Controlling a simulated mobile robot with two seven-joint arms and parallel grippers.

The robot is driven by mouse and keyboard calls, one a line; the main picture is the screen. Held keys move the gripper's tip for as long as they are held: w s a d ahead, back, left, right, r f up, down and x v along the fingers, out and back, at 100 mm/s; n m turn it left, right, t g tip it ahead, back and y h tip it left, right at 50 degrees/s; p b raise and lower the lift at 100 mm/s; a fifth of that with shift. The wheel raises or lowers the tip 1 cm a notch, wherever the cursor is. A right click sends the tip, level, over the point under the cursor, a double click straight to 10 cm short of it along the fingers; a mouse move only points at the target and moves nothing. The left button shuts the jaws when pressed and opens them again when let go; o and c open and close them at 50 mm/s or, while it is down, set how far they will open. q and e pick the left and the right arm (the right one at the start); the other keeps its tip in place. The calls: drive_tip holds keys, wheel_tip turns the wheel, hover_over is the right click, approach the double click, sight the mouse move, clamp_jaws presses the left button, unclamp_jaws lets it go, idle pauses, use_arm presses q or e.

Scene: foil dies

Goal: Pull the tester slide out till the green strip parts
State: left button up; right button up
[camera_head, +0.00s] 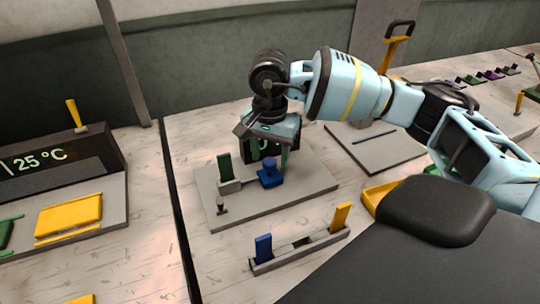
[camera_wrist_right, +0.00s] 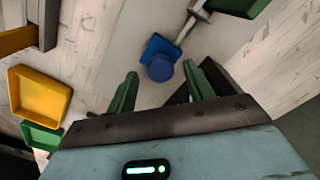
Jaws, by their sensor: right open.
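The tester is a grey base plate (camera_head: 300,190) on the table. A dark green strip (camera_head: 224,166) stands upright in a grey block (camera_head: 229,186) on it. A thin rod runs from there to the blue slide (camera_head: 270,174), which has a round blue knob. My right gripper (camera_head: 267,155) is above and behind the slide, pointing down. In the right wrist view the blue slide (camera_wrist_right: 155,46) and its knob (camera_wrist_right: 160,69) lie ahead of the two open green fingers (camera_wrist_right: 163,88), with nothing between them. A green piece (camera_wrist_right: 240,6) shows at that view's top edge. My left gripper is not in view.
A grey rack (camera_head: 302,251) with an upright blue strip (camera_head: 263,248) and yellow strip (camera_head: 340,217) stands in front. A yellow tray (camera_wrist_right: 40,96) lies to the right of the tester in the head view. A 25 °C display (camera_head: 45,160) stands at left.

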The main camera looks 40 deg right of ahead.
drive_tip(key=shift+f, duration=0.55)
clamp_jaws()
drive_tip(key=shift+d, duration=0.1)
